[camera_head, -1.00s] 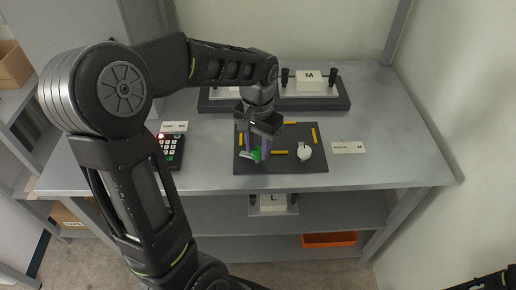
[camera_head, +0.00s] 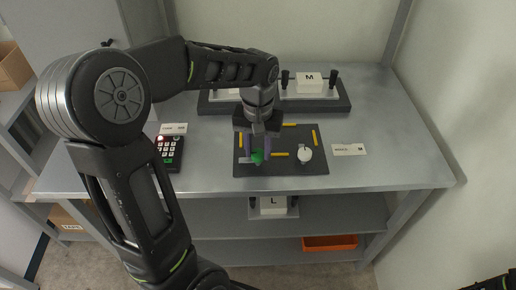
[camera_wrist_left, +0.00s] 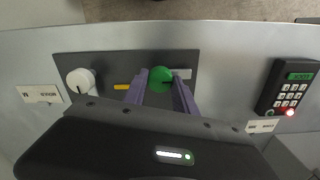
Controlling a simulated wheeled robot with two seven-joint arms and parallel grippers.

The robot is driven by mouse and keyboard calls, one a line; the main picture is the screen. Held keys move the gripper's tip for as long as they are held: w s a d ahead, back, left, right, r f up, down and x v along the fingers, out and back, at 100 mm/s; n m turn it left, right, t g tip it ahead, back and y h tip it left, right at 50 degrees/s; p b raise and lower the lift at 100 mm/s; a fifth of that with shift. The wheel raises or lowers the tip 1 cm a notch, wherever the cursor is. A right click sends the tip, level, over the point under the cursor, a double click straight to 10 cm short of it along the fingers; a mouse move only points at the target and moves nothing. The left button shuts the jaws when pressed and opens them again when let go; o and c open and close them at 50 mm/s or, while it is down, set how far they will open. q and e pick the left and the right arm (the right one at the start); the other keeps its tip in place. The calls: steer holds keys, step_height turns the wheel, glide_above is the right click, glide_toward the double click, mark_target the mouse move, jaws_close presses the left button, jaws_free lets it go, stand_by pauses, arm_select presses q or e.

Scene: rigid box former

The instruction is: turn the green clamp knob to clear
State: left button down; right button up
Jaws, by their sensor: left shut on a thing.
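The green clamp knob (camera_head: 258,157) sits on the dark panel (camera_head: 310,168) near its front left. It also shows in the left wrist view (camera_wrist_left: 160,78), between the two purple fingers. My left gripper (camera_head: 258,153) points down from above and is shut on the green knob. In the head view the fingers partly hide it. A white label lies beside the knob in the wrist view (camera_wrist_left: 183,74). My right gripper is not in view; only a bit of dark arm shows at the bottom right.
A white knob (camera_head: 305,155) is on the same panel, with yellow bars (camera_head: 280,154) around. A keypad (camera_head: 169,152) with a red light stands at the left. A label card (camera_head: 349,149) lies at the right. A fixture with a block marked M (camera_head: 309,82) stands behind.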

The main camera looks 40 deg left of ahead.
mark_target(258, 153)
arm_select(q)
steer(key=c, duration=1)
jaws_free()
steer(key=shift+r, duration=0.15)
step_height(258, 153, up, 8)
steer(key=shift+f, duration=0.2)
